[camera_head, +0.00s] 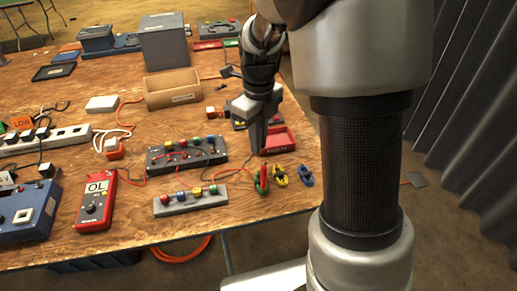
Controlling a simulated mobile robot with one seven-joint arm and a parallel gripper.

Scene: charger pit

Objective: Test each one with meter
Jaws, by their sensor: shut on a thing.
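A red handheld meter (96,201) lies at the front left of the wooden table, with "OL" on its display and a round dial below. Red and black leads run right from it. My gripper (260,152) points down at the table's right front. Two grey strips with coloured terminals, a longer one (187,155) and a shorter one (190,199), lie left of my gripper.
A red tray (276,139) sits right behind my gripper. Loose cables cross the table. Its right edge is close.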

